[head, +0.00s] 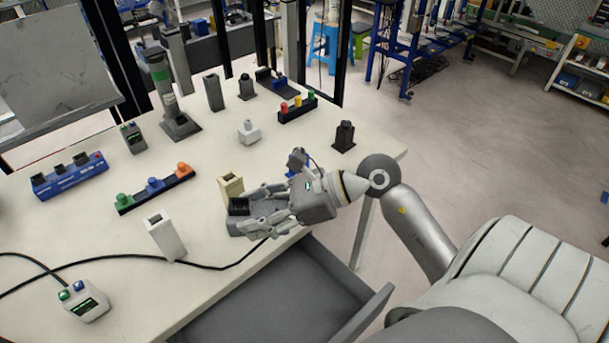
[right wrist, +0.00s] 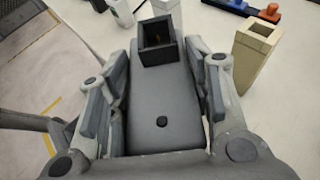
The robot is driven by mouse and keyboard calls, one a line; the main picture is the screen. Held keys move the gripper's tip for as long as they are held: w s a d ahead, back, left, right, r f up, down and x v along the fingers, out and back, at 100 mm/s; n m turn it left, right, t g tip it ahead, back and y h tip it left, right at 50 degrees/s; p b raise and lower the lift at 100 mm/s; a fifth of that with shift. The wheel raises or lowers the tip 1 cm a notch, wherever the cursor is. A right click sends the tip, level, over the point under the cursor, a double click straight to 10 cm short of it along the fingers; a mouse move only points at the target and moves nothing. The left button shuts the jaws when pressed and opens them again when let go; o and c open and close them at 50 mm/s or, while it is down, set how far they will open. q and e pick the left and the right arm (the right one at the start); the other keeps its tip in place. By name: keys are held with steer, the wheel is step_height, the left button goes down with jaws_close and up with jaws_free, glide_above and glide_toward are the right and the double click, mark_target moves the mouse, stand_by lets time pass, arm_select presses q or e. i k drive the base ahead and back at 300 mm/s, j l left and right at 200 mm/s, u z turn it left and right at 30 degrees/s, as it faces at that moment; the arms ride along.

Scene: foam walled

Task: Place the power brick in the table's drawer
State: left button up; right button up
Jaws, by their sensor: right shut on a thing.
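The power brick looks like a dark grey block with a square open socket at one end (head: 238,207). My right gripper (head: 256,212) is shut on it near the table's front edge. In the right wrist view the brick (right wrist: 162,100) lies between the two fingers, socket end pointing away from the palm. I cannot tell whether its underside touches the table. The table's drawer (head: 275,300) is pulled open below the front edge, in front of and below the gripper. The part of its inside that shows is empty. My left gripper is not in view.
A beige block (head: 230,186) stands close beside the gripper, and a white block (head: 166,238) stands to its left. A black cable (head: 125,257) runs along the tabletop (head: 210,280). Button strips, a stack light (head: 165,90) and several small devices stand farther back.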

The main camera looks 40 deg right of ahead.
mark_target(292, 296)
steer(key=j+z, duration=0.2)
steer(key=z, duration=0.2)
steer(key=j+z, duration=0.15)
steer(key=z, duration=0.25)
steer(key=k+j+z, duration=0.1)
steer(key=z, duration=0.35)
steer(key=k+j, duration=0.15)
steer(key=j, duration=0.25)
steer(key=k+j, duration=0.2)
steer(key=j, duration=0.2)
steer(key=k+j, duration=0.15)
steer(key=j, duration=0.25)
steer(key=k+j, duration=0.2)
steer(key=j, duration=0.2)
steer(key=k+j, duration=0.15)
steer(key=j, duration=0.25)
